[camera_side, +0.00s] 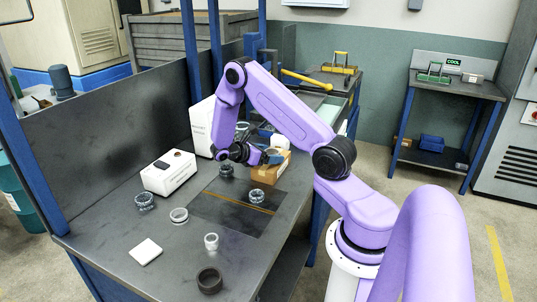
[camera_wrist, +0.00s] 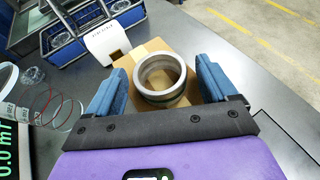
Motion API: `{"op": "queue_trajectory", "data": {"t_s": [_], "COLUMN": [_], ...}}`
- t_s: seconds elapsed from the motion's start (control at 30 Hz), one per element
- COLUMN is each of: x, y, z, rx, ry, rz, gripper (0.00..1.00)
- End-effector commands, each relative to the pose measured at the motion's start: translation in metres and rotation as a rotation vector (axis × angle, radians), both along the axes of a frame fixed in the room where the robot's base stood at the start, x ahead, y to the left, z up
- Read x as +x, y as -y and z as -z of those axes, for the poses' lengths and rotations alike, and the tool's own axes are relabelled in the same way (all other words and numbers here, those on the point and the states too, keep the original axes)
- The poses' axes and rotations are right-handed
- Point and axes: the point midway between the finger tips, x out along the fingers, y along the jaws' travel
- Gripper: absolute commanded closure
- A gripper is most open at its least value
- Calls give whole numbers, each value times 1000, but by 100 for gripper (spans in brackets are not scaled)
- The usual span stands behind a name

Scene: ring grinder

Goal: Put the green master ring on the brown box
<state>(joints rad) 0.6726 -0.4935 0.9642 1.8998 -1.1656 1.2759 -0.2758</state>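The brown box (camera_side: 270,172) stands on the dark workbench, towards its right side. In the wrist view, the box (camera_wrist: 153,48) lies under a grey metal ring (camera_wrist: 160,78). This ring has a faint greenish band low on its wall and appears to rest upright on the box top; I cannot be sure that it is the green master ring. My gripper (camera_wrist: 160,70) has its two blue fingers on either side of the ring, with a visible gap at each side. In the side view, my gripper (camera_side: 262,156) is low at the box and largely hides the ring.
Several loose rings lie on the bench, among them a dark ring (camera_side: 209,280) and a pale ring (camera_side: 179,215). A white device (camera_side: 168,175) stands at the left, and a white slab (camera_side: 146,252) lies at the front. Behind my gripper is a white upright box (camera_side: 202,126).

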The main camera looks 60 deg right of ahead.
Motion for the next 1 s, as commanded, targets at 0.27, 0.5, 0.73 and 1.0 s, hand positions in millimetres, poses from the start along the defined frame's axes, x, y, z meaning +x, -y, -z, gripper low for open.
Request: {"op": "queue_trajectory", "data": {"t_s": [0.27,0.5,0.73,1.0], "x": [4,24,41,52], "y": [-6,-42,-77,-98], "z": [-6,-23,-39,-49], "rx": [1,-1,0,1], "ry": [1,3,2,4], "rz": [-2,-4,-2,-1], "gripper": [15,15,15,15]}}
